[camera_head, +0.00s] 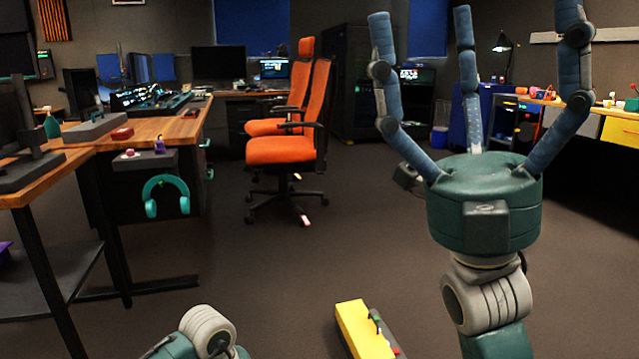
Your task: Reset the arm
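My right gripper (468,40) stands upright at the right of the head view, raised well above the floor. Its three blue segmented fingers are spread apart and point up, with nothing between them. Its green palm sits on a grey and green wrist that comes up from the bottom edge. Only a grey and green joint of my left arm shows at the bottom, left of centre. My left gripper is outside the picture. A yellow block (362,333) with a dark side and small knobs shows at the bottom centre, left of my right wrist; its lower end is cut off.
Wooden desks (165,128) stand at the left, with teal headphones (166,196) hanging there. Orange chairs (283,150) stand mid-room. A workbench (600,108) with small items and a yellow drawer (621,133) is at the right. The dark floor (290,265) in the middle is clear.

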